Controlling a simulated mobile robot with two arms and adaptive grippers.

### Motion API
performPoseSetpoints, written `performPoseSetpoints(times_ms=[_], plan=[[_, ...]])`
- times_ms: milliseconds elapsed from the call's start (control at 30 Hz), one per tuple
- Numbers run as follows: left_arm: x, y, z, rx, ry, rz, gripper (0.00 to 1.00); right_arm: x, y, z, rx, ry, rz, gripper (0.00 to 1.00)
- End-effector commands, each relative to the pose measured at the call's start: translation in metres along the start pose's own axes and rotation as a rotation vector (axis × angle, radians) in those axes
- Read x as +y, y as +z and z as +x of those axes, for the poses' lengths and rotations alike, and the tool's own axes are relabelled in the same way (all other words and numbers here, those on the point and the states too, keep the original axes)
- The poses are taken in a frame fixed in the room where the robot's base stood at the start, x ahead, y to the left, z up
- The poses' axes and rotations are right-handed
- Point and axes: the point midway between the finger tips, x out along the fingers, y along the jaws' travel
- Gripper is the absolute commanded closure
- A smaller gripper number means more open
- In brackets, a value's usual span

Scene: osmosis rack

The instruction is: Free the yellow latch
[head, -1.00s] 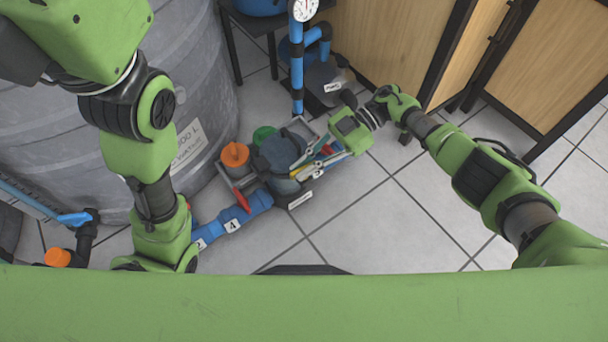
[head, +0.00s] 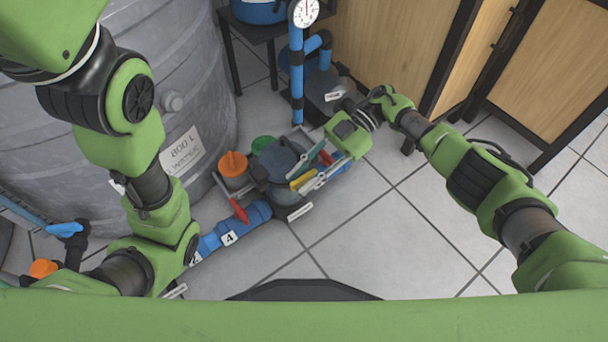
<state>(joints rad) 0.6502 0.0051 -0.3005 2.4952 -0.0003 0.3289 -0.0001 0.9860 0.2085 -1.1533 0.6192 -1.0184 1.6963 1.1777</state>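The yellow latch (head: 302,180) is a small yellow bar on the right side of the round dark grey housing (head: 278,160), low on the floor. My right gripper (head: 298,178) reaches in from the right, with its grey fingers spread on either side of the yellow latch. It looks open; whether a finger touches the latch I cannot tell. The fingers and gripper body hide part of the housing's right side. My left arm comes down at the left. Only a thin grey piece of my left gripper (head: 176,291) shows at the lower edge, so its state is unclear.
Blue pipe (head: 213,242) with a red handle (head: 239,210) runs down-left from the housing. An orange cap (head: 233,163) and a green cap (head: 263,143) stand behind it. A big grey tank (head: 190,70) fills the left. Tiled floor (head: 370,225) is clear at front right.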

Motion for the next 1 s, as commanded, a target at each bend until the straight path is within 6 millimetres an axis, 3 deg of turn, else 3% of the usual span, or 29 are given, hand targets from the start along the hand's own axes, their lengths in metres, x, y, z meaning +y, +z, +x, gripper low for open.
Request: performPoseSetpoints(times_ms=[467,1000], plan=[[-0.001,0.000,0.000,-0.001,-0.002,0.000,0.60,0.001,-0.008,-0.005,-0.001,0.004,-0.001,0.74],[0.000,0.000,0.000,-0.001,-0.001,0.000,0.60,0.001,-0.085,-0.036,-0.001,0.003,-0.001,0.74]])
